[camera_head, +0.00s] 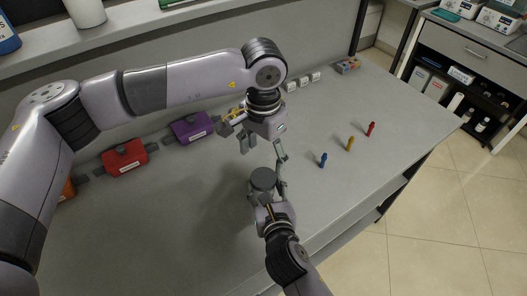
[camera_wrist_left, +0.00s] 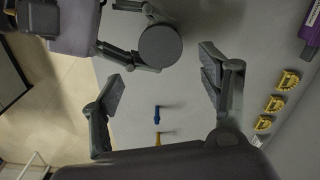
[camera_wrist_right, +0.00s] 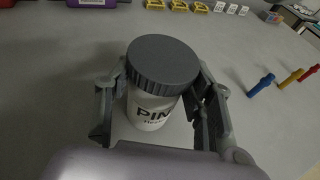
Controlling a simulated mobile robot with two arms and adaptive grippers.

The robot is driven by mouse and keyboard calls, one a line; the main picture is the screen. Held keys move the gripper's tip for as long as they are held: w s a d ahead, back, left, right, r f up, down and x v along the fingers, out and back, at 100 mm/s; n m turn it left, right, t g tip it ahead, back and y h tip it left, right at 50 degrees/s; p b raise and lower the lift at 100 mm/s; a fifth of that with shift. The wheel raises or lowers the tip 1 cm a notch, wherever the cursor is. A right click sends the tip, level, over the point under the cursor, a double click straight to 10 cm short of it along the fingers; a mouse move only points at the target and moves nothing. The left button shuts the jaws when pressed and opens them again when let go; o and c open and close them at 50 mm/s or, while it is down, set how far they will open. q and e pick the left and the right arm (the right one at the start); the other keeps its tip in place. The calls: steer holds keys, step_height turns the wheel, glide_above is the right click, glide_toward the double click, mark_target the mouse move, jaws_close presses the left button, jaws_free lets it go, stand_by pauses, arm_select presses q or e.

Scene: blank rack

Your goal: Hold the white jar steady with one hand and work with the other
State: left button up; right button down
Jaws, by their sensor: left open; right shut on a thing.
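The white jar (camera_wrist_right: 150,108) has a dark grey ribbed lid (camera_wrist_right: 162,62) and dark lettering on its side. It stands upright in the right wrist view. My right gripper (camera_wrist_right: 160,110) is shut on the jar, with a finger on each side of its body. In the head view mostly the jar's lid (camera_head: 263,179) shows. My left gripper (camera_head: 262,148) is open and empty, above and beyond the jar. In the left wrist view the lid (camera_wrist_left: 160,46) lies near the top edge, outside the space between the open fingers (camera_wrist_left: 162,88).
Blue (camera_head: 323,160), yellow (camera_head: 350,144) and red (camera_head: 370,129) small pegs stand right of the jar. Red (camera_head: 125,158) and purple (camera_head: 192,127) boxes sit along the back left. The table's front edge is near my right arm. The table (camera_head: 150,230) is bare at the front left.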

mark_target(264, 177)
arm_select(q)
steer(key=shift+f+m, duration=0.1)
steer(key=shift+m, duration=1.1)
steer(key=shift+f, duration=3.95)
steer(key=shift+c, duration=0.3)
steer(key=c, duration=1)
steer(key=o, duration=1.1)
steer(key=shift+r, duration=0.1)
